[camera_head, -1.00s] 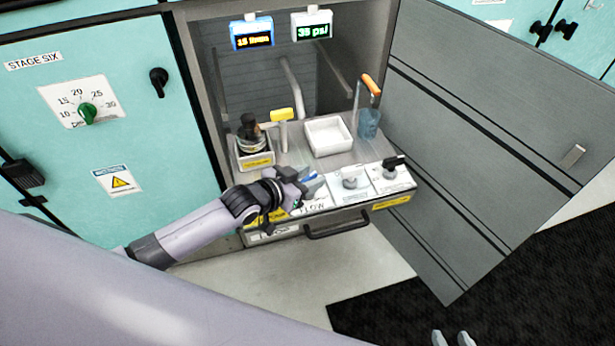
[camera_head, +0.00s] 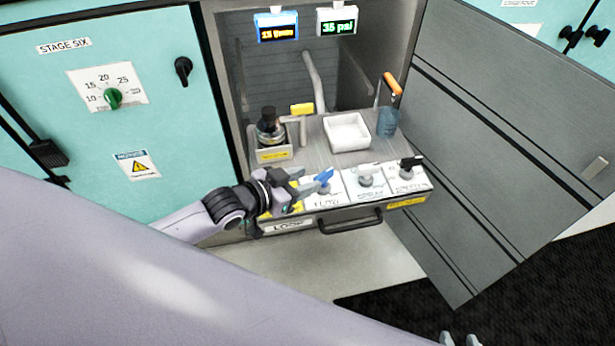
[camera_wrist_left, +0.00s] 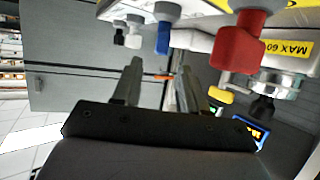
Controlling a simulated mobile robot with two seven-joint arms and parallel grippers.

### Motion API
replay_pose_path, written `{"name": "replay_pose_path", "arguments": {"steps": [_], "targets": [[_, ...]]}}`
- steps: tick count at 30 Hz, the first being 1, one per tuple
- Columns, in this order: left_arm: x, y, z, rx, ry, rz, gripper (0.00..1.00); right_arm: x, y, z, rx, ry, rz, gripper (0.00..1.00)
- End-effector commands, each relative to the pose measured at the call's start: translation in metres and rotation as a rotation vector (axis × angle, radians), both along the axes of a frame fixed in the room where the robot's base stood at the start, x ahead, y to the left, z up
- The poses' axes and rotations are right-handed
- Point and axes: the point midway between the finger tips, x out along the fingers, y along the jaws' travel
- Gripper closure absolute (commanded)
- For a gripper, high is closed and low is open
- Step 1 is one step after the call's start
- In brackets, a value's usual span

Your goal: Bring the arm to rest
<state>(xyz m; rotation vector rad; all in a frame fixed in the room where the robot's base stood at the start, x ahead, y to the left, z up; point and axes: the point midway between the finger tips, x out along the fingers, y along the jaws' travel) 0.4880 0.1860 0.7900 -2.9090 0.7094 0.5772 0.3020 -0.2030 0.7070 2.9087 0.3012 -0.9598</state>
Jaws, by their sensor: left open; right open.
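My left gripper (camera_head: 298,184) is open and empty at the left end of the drawer's front panel, just left of the blue valve handle (camera_head: 323,177) marked FLOW. Its two fingers also show apart in the left wrist view (camera_wrist_left: 158,80), with nothing between them. That view shows the blue handle (camera_wrist_left: 162,38) and a red handle (camera_wrist_left: 240,48) beyond the fingers. The red handle is hidden behind my gripper in the head view. My right gripper (camera_head: 460,340) shows only as fingertips at the bottom edge, apart and empty.
The pulled-out drawer carries a dark-capped bottle (camera_head: 268,127), a white tray (camera_head: 347,132) and a blue beaker (camera_head: 387,122). An open grey door (camera_head: 500,140) blocks the right.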

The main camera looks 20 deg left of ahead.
Motion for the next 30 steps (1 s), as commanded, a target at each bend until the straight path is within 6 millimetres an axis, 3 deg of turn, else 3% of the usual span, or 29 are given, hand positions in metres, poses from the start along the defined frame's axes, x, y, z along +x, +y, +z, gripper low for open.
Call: {"name": "replay_pose_path", "arguments": {"steps": [13,17,24,30], "targets": [[0.0,-0.001,0.0,-0.001,0.0,0.0,0.57,0.0,0.0,0.0,0.0,0.0,0.0,0.57],[-0.011,-0.006,-0.006,-0.012,0.013,0.006,0.57,0.0,0.0,0.0,0.0,0.0,0.0,0.57],[-0.072,-0.018,-0.036,-0.025,0.076,0.073,0.57,0.0,0.0,0.003,0.0,0.0,0.0,0.57],[-0.134,-0.006,-0.06,0.009,0.154,0.178,0.57,0.0,0.0,0.005,0.0,0.0,0.0,0.57]]}}
